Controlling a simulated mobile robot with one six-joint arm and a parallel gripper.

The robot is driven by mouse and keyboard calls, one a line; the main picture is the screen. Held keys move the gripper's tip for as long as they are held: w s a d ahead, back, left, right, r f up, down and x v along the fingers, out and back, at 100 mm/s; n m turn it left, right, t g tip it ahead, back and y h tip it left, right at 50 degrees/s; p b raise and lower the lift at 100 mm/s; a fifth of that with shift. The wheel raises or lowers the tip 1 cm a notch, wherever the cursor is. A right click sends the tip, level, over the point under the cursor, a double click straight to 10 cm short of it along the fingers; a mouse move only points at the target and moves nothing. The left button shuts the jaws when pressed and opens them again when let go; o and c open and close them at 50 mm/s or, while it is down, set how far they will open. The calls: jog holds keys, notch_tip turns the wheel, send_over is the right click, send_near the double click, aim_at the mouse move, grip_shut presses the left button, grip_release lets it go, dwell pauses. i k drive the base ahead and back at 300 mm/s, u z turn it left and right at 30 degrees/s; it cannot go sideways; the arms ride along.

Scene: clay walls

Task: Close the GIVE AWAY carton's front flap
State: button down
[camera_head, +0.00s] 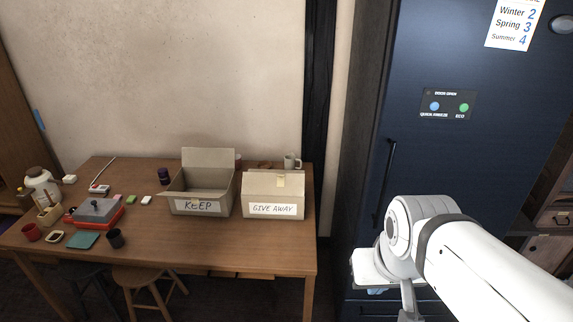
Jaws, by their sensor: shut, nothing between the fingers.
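The GIVE AWAY carton (258,195) is a tan cardboard box with a white lettered label (273,210) on its front. It stands upright on the right part of the wooden table. A light panel with a small yellowish piece, like tape, covers its upper front. I cannot tell whether this panel is the front flap or how flat it lies. My white arm comes in from the lower right, in front of the blue fridge and apart from the carton.
The open KEEP carton (201,192), back flap raised, stands close left of the GIVE AWAY carton. A mug (292,161) stands behind. A red-and-grey box (95,212) and small items fill the table's left. The tabletop (225,245) before the cartons is clear. Stools (150,280) stand below.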

aim_at(253, 184)
jog(key=u, duration=0.05)
jog(key=i, duration=1)
jog(key=z, duration=0.05)
